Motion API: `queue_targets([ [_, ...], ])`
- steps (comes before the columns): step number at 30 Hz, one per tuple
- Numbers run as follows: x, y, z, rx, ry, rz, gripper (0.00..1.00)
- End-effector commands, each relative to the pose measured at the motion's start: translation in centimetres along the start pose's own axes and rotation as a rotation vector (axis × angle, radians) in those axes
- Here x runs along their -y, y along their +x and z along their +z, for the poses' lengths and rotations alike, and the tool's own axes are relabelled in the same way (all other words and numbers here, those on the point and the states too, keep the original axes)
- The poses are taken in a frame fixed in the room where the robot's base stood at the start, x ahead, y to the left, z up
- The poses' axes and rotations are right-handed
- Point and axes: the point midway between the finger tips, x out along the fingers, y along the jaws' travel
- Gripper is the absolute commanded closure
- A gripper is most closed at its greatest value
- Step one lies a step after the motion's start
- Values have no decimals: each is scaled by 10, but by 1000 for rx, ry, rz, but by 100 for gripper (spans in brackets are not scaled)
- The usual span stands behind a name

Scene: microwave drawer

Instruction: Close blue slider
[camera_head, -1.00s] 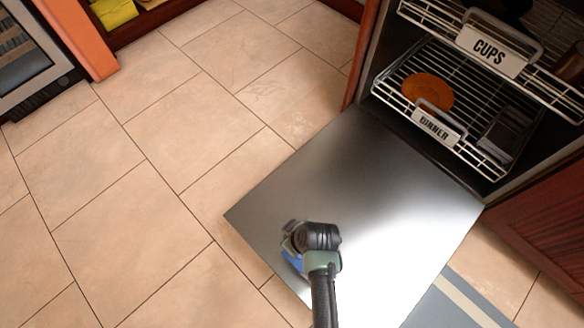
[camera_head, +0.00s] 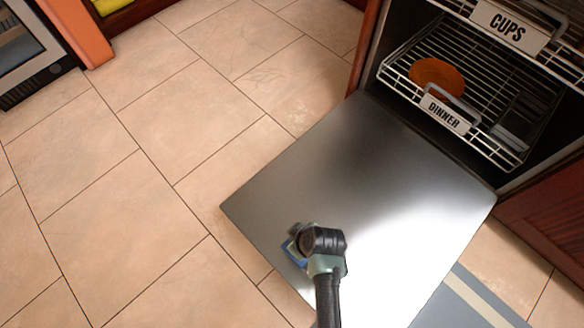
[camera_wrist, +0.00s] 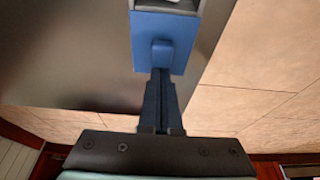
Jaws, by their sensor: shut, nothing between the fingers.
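The blue slider (camera_wrist: 150,28) is a flat blue plate with a raised blue knob (camera_wrist: 162,50) on the inner face of the open metal door (camera_wrist: 80,60). A grey-framed opening (camera_wrist: 168,5) with something pale in it shows just beyond the plate at the top edge of the wrist view. My gripper (camera_wrist: 160,75) is shut and empty, with its fingertips right at the near side of the knob; I cannot tell whether they touch it. In the head view the slider (camera_head: 297,256) is mostly hidden behind my wrist, as are the fingertips.
The door (camera_head: 370,170) lies folded down over the tiled floor (camera_head: 150,170). Behind it are a rack labelled DINNER (camera_head: 445,115) with an orange plate (camera_head: 436,75) and a rack labelled CUPS (camera_head: 497,25). Open floor lies to the left.

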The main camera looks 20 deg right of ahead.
Motion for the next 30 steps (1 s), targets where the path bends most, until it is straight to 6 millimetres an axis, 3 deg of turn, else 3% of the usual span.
queue_targets([
  [5, 0, -5, 7, 1, 3, -1, 100],
  [12, 1, -24, 58, 4, 4, -3, 100],
  [16, 1, -28, 77, 3, 2, -1, 100],
  [30, 0, -28, 83, 5, 2, 0, 100],
])
